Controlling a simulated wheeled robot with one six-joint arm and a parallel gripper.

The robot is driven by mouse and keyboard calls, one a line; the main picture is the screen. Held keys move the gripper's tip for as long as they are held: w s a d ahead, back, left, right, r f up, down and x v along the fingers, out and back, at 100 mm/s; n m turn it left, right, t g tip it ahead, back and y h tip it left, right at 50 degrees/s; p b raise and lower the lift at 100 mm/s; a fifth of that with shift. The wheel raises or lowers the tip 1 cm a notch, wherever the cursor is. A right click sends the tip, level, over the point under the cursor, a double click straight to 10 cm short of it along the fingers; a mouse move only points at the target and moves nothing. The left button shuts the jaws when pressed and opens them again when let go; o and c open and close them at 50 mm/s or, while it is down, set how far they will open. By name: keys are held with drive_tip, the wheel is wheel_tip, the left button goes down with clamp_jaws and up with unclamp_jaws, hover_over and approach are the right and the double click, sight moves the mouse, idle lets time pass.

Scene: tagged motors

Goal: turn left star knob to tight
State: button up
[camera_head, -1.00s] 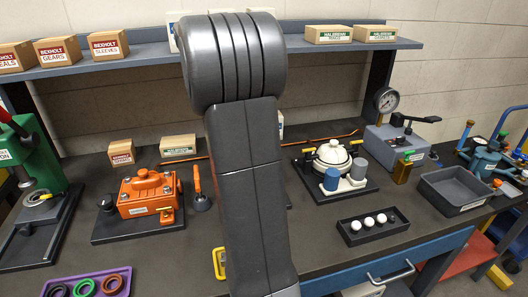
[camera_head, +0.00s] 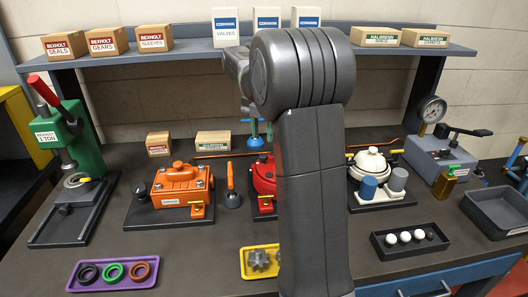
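A grey star-shaped knob (camera_head: 258,260) lies in a yellow tray (camera_head: 246,272) at the front middle of the bench, partly cut off by my arm. An orange motor housing (camera_head: 183,185) sits on a dark base plate at the left of centre. A red housing (camera_head: 263,175) beside it is half hidden behind my arm. A white domed unit (camera_head: 370,162) stands right of my arm. I cannot make out a star knob mounted on any of them. My gripper is not seen; my large grey arm fills the middle.
A green press (camera_head: 85,145) stands at left. A purple tray (camera_head: 75,285) with rings lies at front left. A black tray (camera_head: 385,249) with white balls and a grey bin (camera_head: 480,212) are at right. A shelf (camera_head: 190,57) with boxes runs along the back.

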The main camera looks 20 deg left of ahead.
sight(263, 156)
wheel_tip(263, 156, down, 7)
idle(0.3)
drive_tip(key=c, duration=0.7)
